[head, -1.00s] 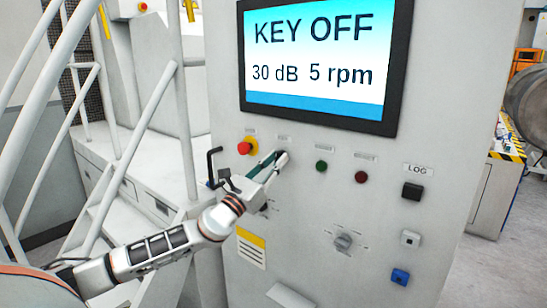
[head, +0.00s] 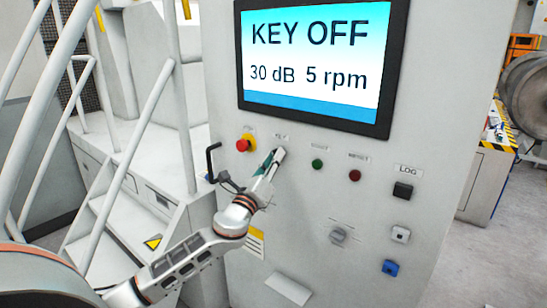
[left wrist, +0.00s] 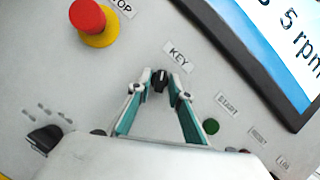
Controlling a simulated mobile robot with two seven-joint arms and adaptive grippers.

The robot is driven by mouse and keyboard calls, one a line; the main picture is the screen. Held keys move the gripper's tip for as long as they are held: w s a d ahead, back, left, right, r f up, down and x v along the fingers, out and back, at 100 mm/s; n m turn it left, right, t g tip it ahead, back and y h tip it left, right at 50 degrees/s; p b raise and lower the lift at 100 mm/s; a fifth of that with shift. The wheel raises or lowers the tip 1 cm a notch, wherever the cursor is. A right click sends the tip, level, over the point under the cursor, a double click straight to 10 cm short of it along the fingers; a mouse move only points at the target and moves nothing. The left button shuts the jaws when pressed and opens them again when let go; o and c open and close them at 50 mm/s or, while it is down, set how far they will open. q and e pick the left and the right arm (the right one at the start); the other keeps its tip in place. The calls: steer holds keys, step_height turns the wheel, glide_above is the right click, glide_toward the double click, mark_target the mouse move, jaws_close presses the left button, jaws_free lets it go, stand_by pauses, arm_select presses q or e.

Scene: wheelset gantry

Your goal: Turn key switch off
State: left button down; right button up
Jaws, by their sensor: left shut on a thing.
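The black key switch (left wrist: 160,80) sits under the KEY label (left wrist: 177,55) on the grey control panel (head: 420,120). My left gripper (left wrist: 161,79) is shut on the key switch, with one fingertip on each side of it in the left wrist view. In the head view my left gripper (head: 276,156) reaches up to the panel from below and hides the switch. The screen (head: 315,62) reads KEY OFF, 30 dB and 5 rpm. My right gripper is not in view.
A red stop button (head: 243,145) is close left of the gripper. Green (head: 317,164) and dark red (head: 355,175) buttons are to the right. White stairs with railings (head: 150,115) stand at the left.

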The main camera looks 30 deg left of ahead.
arm_select(q)
steer(key=shift+r, duration=0.1)
steer(key=c, duration=2.1)
jaws_free()
steer(key=shift+c, duration=0.2)
steer(key=v, duration=1.2)
